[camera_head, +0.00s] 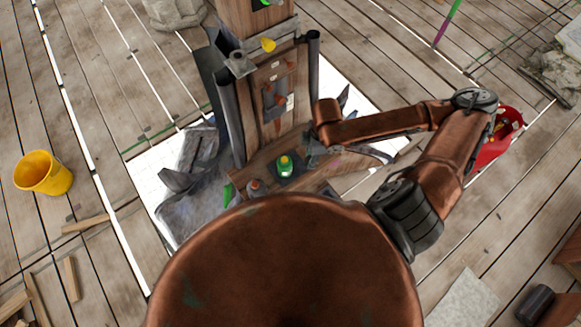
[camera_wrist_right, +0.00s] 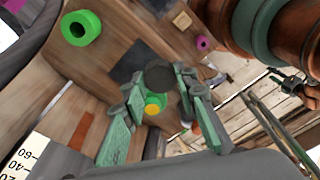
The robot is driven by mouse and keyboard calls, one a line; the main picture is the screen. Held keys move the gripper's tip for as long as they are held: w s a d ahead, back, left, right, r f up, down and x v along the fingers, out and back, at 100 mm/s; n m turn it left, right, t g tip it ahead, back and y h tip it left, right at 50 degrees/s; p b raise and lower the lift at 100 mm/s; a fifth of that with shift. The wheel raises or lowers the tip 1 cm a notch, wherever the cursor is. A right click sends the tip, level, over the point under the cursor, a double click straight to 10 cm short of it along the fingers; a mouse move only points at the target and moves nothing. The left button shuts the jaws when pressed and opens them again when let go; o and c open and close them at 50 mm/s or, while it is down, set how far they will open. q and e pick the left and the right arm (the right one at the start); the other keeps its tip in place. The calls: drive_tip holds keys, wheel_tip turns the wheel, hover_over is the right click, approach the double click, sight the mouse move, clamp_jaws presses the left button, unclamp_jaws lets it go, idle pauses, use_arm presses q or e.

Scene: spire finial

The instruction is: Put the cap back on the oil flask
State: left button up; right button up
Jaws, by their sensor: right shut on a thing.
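The oil flask (camera_head: 286,166), green with a yellowish top, stands upright on a dark square on the wooden ledge in the head view. In the right wrist view, a green shape with a yellow centre (camera_wrist_right: 153,106), likely the flask, shows between and beyond the fingers. My right gripper (camera_head: 313,150) is just right of the flask in the head view. In the wrist view its greenish fingers (camera_wrist_right: 160,88) are shut on a dark round thing, which looks like the cap (camera_wrist_right: 160,76). The cap looks apart from the flask, but the gap is hard to judge. My left gripper is out of view.
A wooden post (camera_head: 276,90) rises behind the ledge. A small orange-topped item (camera_head: 254,185) stands left of the flask. A green ring (camera_wrist_right: 80,28) lies on wood in the wrist view.

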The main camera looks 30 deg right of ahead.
use_arm(q)
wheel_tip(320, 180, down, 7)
drive_tip(key=b, duration=0.6)
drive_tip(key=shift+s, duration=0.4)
use_arm(e)
drive_tip(key=w+a+r+m+t+h, duration=0.1)
drive_tip(key=w+a+r+m, duration=0.8)
drive_tip(key=w+r+m, duration=0.2)
drive_tip(key=shift+w+r+m, duration=0.25)
drive_tip(key=shift+w+m, duration=0.15)
drive_tip(key=shift+m, duration=0.5)
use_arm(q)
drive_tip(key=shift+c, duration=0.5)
use_arm(e)
drive_tip(key=shift+a, duration=0.1)
